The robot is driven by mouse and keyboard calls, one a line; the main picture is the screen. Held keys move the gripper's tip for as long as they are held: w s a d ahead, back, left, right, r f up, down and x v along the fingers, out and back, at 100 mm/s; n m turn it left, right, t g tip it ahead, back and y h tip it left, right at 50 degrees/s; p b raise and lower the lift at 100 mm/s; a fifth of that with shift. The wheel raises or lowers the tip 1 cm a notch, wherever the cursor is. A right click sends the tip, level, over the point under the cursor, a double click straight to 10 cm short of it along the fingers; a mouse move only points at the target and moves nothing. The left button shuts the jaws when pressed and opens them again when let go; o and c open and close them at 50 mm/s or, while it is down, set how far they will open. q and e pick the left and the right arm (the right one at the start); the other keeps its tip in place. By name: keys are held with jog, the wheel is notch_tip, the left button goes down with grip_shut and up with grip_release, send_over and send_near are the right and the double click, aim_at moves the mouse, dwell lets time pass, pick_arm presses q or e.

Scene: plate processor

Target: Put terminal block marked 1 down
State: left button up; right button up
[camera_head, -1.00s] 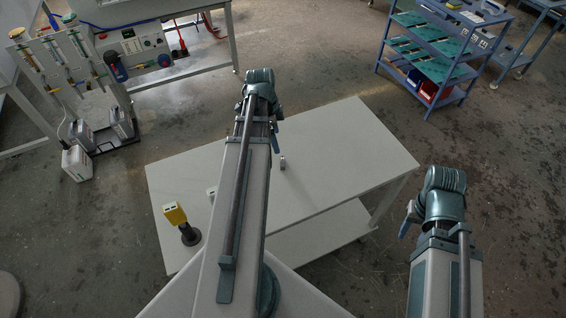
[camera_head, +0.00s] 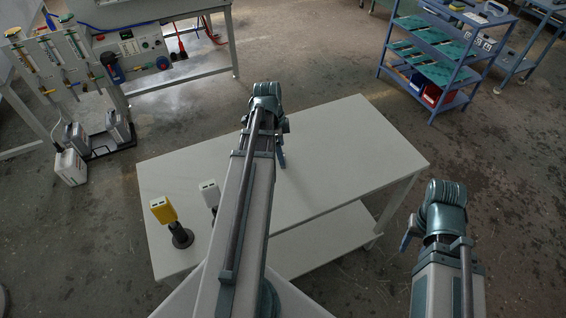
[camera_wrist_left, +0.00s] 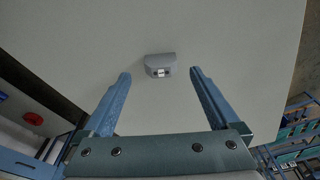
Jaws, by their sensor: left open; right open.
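A small grey block (camera_wrist_left: 160,60) with a white label lies on the white table, as the left wrist view shows. I cannot read its marking, so I cannot tell whether it is terminal block 1. My left gripper (camera_wrist_left: 160,74) is open and empty, with the block just beyond and between its blue fingertips in that view. In the head view my left gripper (camera_head: 281,152) is over the table, and the block does not show. My right gripper (camera_head: 407,232) is open and empty, off the table's right side.
The white table (camera_head: 350,145) is bare on its right half. On its left stand a yellow-topped device (camera_head: 164,211) with a dark round base and a pale grey one (camera_head: 209,193), partly behind my left arm. A blue shelf cart (camera_head: 440,55) stands at the back right.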

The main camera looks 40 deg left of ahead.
pick_arm(q)
jog(key=f+b, duration=0.3)
jog(key=f, duration=0.1)
jog(key=shift+w+d, duration=0.25)
jog(key=shift+w, duration=0.05)
jog(key=shift+r, duration=0.1)
grip_shut()
notch_tip(320, 180, up, 10)
jog(key=p, duration=1)
